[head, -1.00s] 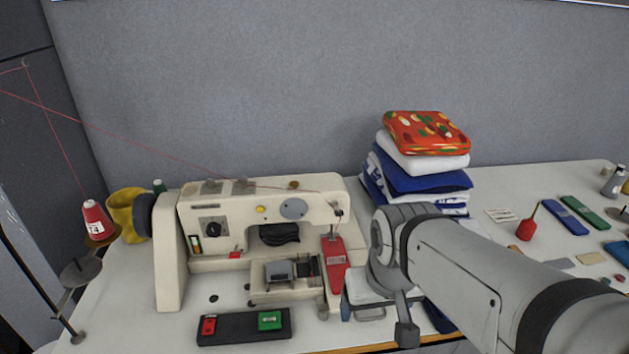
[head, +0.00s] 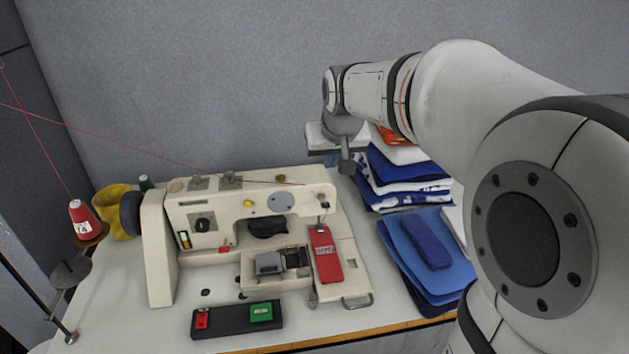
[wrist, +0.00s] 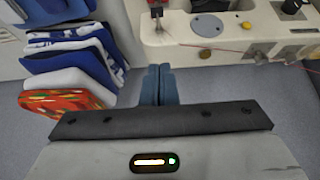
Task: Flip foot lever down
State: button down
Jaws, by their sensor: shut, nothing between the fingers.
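The cream sewing machine (head: 185,240) stands on the white table; its head end also shows at the top of the wrist view (wrist: 222,28). A small metal needle and presser assembly (head: 321,214) hangs at its right end, above a long red labelled piece (head: 326,262). I cannot clearly pick out the foot lever or its position. My gripper (wrist: 160,85) is shut and empty, its blue-grey fingers together. In the head view it is behind and above the machine's right end, apart from it, with its fingers partly hidden.
A stack of folded cloths (head: 385,180) stands right of the machine, close to my arm. Blue folded cloths (head: 400,250) lie in front of it. A black box with red and green buttons (head: 232,320) sits in front. Red thread (head: 150,160) runs to the machine from the left.

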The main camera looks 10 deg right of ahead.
jog(key=p, duration=0.1)
send_over(323, 202)
jog(key=s, duration=0.1)
jog(key=f, duration=0.8)
jog(key=shift+s+d+f, duration=0.1)
jog(key=shift+s, duration=0.1)
jog(key=f, duration=0.3)
jog(key=shift+s+f+p, duration=0.2)
jog(key=shift+s+p, duration=0.1)
jog(key=shift+f, duration=0.5)
jog(key=shift+s, duration=0.1)
jog(key=shift+f, duration=0.1)
